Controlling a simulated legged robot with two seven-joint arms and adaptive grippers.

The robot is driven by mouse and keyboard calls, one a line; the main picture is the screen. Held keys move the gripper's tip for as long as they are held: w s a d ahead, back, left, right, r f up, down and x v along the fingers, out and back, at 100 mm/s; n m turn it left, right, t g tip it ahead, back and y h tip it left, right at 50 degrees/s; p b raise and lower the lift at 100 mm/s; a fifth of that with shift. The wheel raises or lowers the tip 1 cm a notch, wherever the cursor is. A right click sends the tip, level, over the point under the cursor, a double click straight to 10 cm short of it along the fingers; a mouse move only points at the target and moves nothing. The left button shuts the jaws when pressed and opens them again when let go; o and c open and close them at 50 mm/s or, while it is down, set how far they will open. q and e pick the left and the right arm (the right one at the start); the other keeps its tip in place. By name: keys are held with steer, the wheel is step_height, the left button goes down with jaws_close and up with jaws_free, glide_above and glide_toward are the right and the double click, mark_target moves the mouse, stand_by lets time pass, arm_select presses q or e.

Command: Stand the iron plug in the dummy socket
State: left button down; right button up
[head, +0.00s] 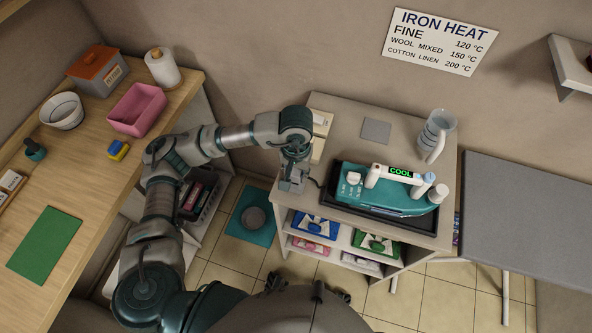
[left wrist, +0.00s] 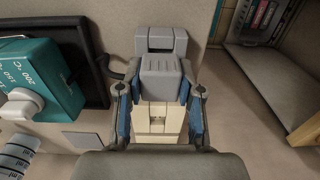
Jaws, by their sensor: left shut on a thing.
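My left gripper (head: 291,176) is over the near left corner of the ironing stand. In the left wrist view, its two blue-padded fingers (left wrist: 160,112) are closed on a grey ribbed block, which looks like the iron plug (left wrist: 162,77). A second grey block with a recess, perhaps the dummy socket (left wrist: 160,40), shows just past the plug; whether they touch I cannot tell. A cream block (head: 320,124) is behind the gripper and also shows under the fingers in the wrist view. The teal iron (head: 388,190) shows COOL. My right gripper is not in view.
The iron rests on a black tray (head: 333,200), with a dark cord near the gripper. A clear jug (head: 437,128) and a grey pad (head: 376,131) are at the back of the stand. A grey ironing board (head: 520,205) is at right, a wooden counter (head: 100,170) at left.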

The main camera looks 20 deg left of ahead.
arm_select(q)
steer(key=shift+f+b, duration=0.3)
steer(key=shift+f, duration=0.05)
steer(key=c, duration=0.7)
jaws_free()
steer(key=shift+o, duration=0.2)
steer(key=shift+r+p, duration=1.6)
steer(key=shift+r, duration=2.45)
